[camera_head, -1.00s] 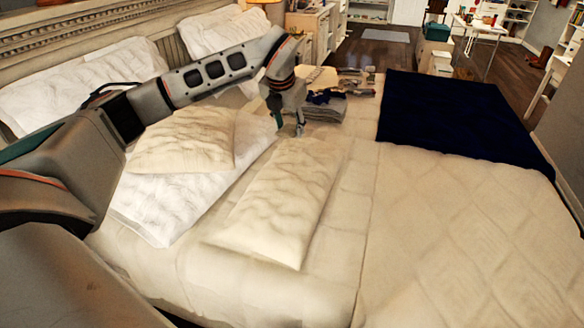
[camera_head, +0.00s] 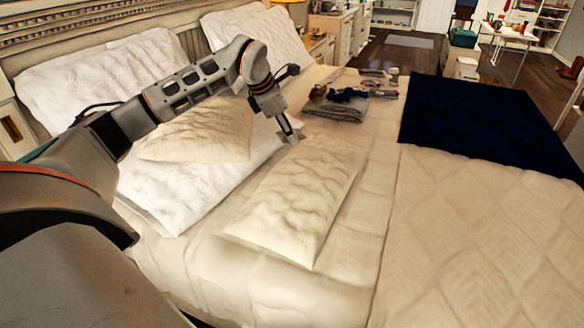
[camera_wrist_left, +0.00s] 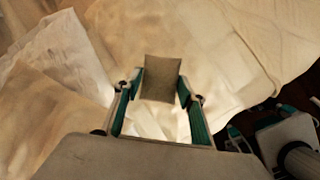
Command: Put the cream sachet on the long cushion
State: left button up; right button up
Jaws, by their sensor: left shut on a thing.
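The cream sachet (camera_wrist_left: 161,78) is a small flat beige piece between my left gripper's fingers in the left wrist view. My left gripper (camera_wrist_left: 160,92) is shut on it. In the head view my left gripper (camera_head: 291,138) points down beside the far left end of the long cushion; the sachet is too small there to make out clearly. The long cushion (camera_head: 290,205) is cream and wrinkled and lies lengthwise on the bed. I cannot tell whether the gripper touches the cushion.
A square cream cushion (camera_head: 200,136) lies on a white pillow (camera_head: 165,195) to the left. Folded dark and grey clothes (camera_head: 338,104) and small items (camera_head: 378,76) lie behind the gripper. A navy blanket (camera_head: 485,123) covers the far right. The quilt (camera_head: 480,240) at front right is clear.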

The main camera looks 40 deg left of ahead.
pick_arm(q)
notch_tip(320, 180, down, 9)
jog(key=shift+r+b, duration=0.2)
jog(key=shift+b, duration=0.15)
notch_tip(320, 180, down, 4)
jog(key=shift+f, duration=0.2)
jog(key=shift+r, duration=0.1)
jog(key=shift+f, duration=0.45)
jog(key=o, duration=0.4)
jog(key=shift+b, duration=0.3)
jog(key=o, duration=0.5)
jog(key=shift+c, duration=0.2)
